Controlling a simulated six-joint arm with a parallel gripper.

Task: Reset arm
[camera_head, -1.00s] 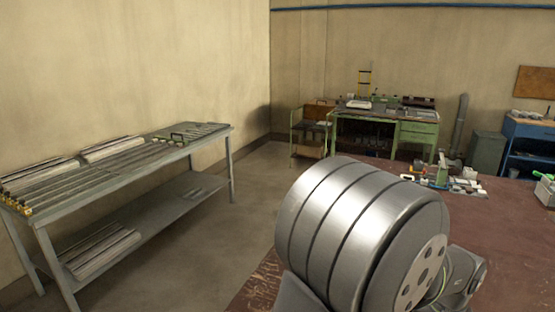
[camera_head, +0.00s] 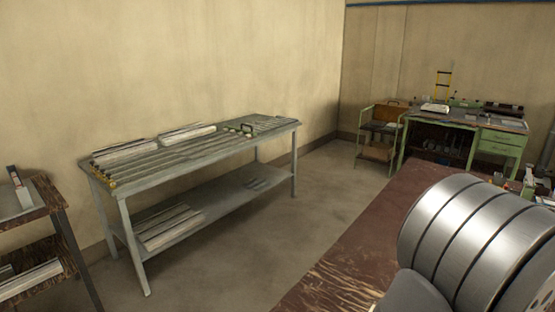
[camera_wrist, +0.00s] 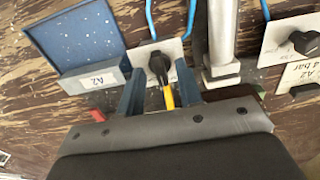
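My gripper (camera_wrist: 158,72) shows in the wrist view, pointing down at a worn brown bench top (camera_wrist: 185,22). Its two blue-grey fingers stand apart. A black knob with a yellow lever (camera_wrist: 168,96) on a pale plate shows in the gap between them. I cannot tell whether either finger touches it; nothing looks gripped. In the head view a large silver joint of my arm fills the lower right, over the dark red bench (camera_head: 335,265); the gripper is out of that view.
In the wrist view, a blue tray (camera_wrist: 78,38) labelled A2 lies left, a metal post (camera_wrist: 221,40) and a black knob (camera_wrist: 304,42) right. In the head view, a grey rack table (camera_head: 205,158) stands by the wall and a green workbench (camera_head: 463,125) behind. Floor between is clear.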

